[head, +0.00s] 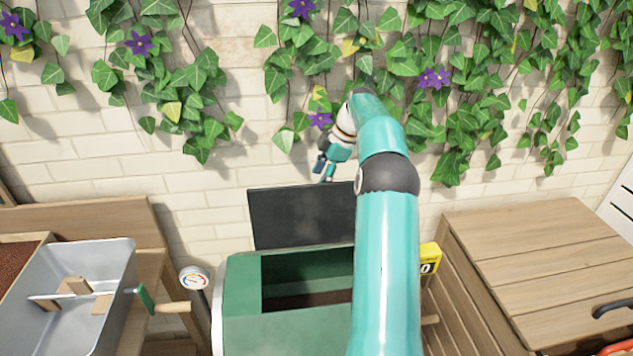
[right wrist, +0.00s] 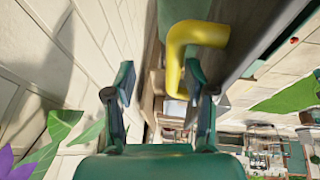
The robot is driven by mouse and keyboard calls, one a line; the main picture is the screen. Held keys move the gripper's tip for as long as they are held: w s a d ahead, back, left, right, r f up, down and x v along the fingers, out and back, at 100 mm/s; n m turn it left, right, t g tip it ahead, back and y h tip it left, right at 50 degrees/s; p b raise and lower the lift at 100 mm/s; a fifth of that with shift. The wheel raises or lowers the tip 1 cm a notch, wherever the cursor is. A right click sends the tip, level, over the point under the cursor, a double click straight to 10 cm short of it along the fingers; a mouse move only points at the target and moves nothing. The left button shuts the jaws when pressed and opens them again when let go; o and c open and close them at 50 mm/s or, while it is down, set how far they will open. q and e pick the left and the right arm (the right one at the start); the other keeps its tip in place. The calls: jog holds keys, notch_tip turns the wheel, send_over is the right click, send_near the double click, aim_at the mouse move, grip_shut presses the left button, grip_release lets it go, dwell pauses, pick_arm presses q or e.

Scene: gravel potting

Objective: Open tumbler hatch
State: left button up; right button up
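The green tumbler (head: 285,328) stands in the lower middle of the head view. Its dark hatch (head: 300,217) is raised nearly upright at the back edge, and the opening shows a dark inside. My right gripper (head: 325,176) is above and behind the top edge of the hatch. In the right wrist view the fingers of the right gripper (right wrist: 161,80) are apart with nothing between them. A yellow bent handle (right wrist: 190,50) on the hatch lies just beyond the fingertips, toward the right finger. My right arm hides the right part of the tumbler and hatch. My left gripper is not in view.
A brick wall with ivy (head: 460,90) stands close behind the hatch. A grey tub (head: 112,290) with tools is at left, near a round dial gauge (head: 195,278). A wooden bench (head: 540,260) is at right. A yellow number tag (head: 430,258) shows beside my arm.

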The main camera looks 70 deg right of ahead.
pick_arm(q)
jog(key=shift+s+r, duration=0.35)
pick_arm(e)
jog(key=v, duration=0.3)
jog(key=shift+w+d+r, duration=0.15)
jog(key=shift+d+r, duration=0.05)
